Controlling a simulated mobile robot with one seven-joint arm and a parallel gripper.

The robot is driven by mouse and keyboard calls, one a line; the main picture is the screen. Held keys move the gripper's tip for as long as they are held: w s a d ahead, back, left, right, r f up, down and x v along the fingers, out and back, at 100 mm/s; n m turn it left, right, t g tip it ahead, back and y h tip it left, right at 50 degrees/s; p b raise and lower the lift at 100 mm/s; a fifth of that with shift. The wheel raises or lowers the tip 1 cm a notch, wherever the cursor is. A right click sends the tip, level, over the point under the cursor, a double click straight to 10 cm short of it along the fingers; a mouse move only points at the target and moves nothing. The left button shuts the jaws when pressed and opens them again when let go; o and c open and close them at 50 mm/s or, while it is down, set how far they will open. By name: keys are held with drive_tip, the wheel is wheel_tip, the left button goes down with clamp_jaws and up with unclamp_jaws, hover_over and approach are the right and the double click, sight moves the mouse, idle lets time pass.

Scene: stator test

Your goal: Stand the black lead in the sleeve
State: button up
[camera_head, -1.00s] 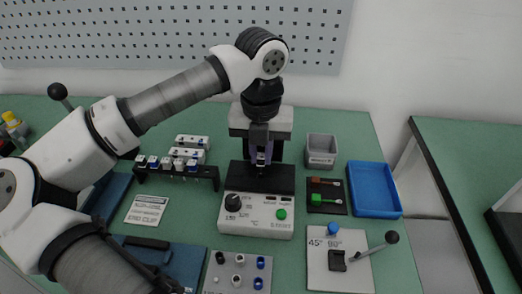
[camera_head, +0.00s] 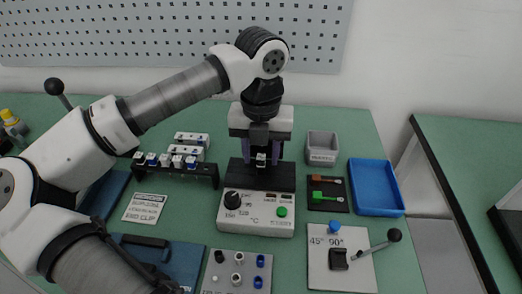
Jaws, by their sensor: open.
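My gripper (camera_head: 262,153) points down over the dark back part of the test station (camera_head: 228,217), its purple fingers spread apart. A small white-and-dark piece (camera_head: 261,159) sits between the fingers, with gaps at both sides. It is too small to tell whether it is the black lead or what holds it up. A grey plate (camera_head: 212,282) at the bottom bears several small round parts, one with a black top (camera_head: 219,257) and others grey, white or blue. I cannot tell which part is the sleeve.
A black rack (camera_head: 205,181) with several white-and-blue connectors stands left of the station. At right are a grey bin (camera_head: 322,156), a black tray (camera_head: 317,206) with brown and green pieces, an empty blue tray (camera_head: 376,189), and a lever fixture (camera_head: 338,260) on a pale plate marked 45° and 90°.

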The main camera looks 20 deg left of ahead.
wheel_tip(320, 180, up, 14)
drive_tip(key=shift+b, duration=0.35)
drive_tip(key=shift+f, duration=0.1)
idle(0.9)
idle(1.4)
